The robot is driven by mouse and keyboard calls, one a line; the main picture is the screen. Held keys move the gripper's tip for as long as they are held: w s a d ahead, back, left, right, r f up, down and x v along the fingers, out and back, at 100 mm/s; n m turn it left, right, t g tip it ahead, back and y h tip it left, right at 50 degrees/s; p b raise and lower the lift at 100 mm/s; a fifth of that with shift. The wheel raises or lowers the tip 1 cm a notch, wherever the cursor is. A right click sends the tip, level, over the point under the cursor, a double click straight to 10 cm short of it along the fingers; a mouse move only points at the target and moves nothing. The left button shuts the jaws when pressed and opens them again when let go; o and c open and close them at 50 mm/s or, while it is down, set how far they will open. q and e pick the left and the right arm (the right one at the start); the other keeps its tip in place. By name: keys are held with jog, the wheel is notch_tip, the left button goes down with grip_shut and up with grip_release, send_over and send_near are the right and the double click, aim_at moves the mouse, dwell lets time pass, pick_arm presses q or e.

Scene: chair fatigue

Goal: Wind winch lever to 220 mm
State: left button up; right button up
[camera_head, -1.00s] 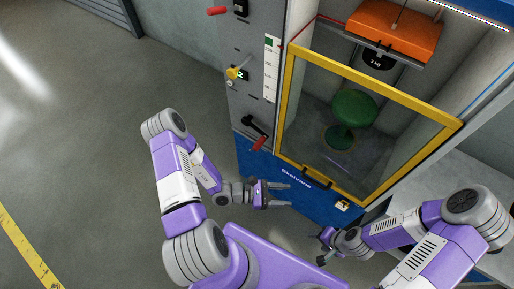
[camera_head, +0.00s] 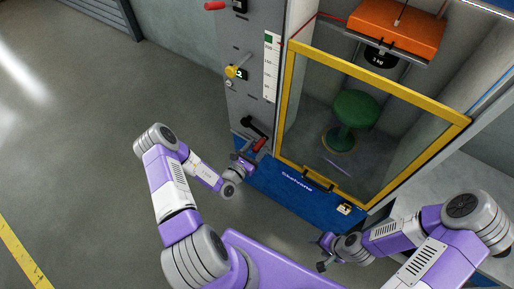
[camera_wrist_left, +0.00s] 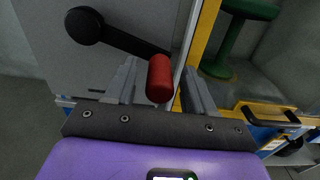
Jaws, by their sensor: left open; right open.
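The winch lever (camera_head: 248,125) is a black crank arm with a red grip (camera_head: 260,145), low on the grey panel of the test machine. In the left wrist view the black arm (camera_wrist_left: 125,38) runs from a round hub at upper left to the red grip (camera_wrist_left: 159,78). My left gripper (camera_head: 250,157) is open at the lever. Its two fingers stand on either side of the red grip, with gaps visible. A white scale strip (camera_head: 271,70) is on the panel above; its numbers are too small to read surely. My right gripper (camera_head: 324,251) is open and empty at lower right.
A yellow-framed clear door (camera_head: 375,80) with a dark handle stands right of the lever. A yellow knob (camera_head: 233,71) and another red handle (camera_head: 215,5) sit higher on the panel. Left floor is clear.

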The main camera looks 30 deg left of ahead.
pick_arm(q)
jog(key=shift+w, duration=0.3)
grip_shut()
